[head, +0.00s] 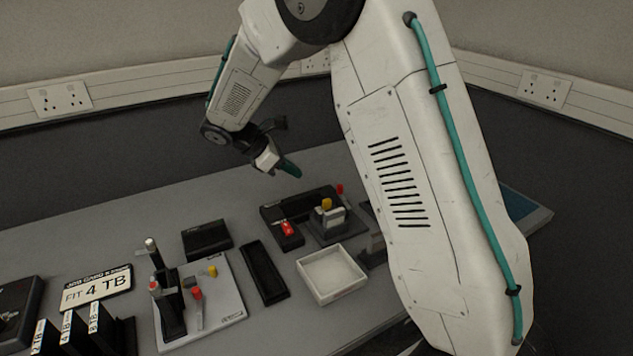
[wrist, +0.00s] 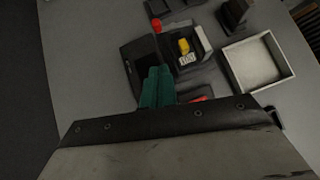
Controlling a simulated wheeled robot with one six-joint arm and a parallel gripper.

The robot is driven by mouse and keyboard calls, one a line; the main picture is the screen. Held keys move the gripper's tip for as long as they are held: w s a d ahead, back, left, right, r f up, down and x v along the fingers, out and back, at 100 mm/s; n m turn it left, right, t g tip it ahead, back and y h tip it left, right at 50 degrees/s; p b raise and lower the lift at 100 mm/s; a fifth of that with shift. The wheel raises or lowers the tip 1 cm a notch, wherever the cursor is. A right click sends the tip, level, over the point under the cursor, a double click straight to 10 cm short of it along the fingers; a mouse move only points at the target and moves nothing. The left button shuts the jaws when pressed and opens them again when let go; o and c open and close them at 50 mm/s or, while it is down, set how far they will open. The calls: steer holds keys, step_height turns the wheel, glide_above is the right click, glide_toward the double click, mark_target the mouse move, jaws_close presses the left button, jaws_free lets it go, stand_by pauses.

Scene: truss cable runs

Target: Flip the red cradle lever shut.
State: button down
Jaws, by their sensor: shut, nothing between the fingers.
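A dark cradle (head: 338,228) on the bench holds a grey block with a yellow top (head: 327,204). A red-tipped lever (head: 339,188) stands up at the cradle's back. In the wrist view the red tip (wrist: 156,25) rises past the yellow-topped block (wrist: 184,47). My gripper (head: 290,168) has green fingers, shut and empty, above and behind the black unit beside the cradle. In the wrist view the fingers (wrist: 158,86) appear below the red tip, apart from it. A second red part (head: 288,229) sits on the black unit's front; my gripper partly covers it in the wrist view.
A white open tray (head: 331,291) stands in front of the cradle. A black slab (head: 265,272) lies left of it. Further left is a light plate (head: 228,310) with upright posts and red and yellow knobs. Clear bench lies behind the black unit.

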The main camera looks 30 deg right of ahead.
steer(key=shift+a+n, duration=0.3)
steer(key=shift+a, duration=0.55)
steer(key=d+r+x, duration=0.2)
steer(key=x, duration=1.1)
steer(key=shift+s+d, duration=0.1)
steer(key=shift+s, duration=0.05)
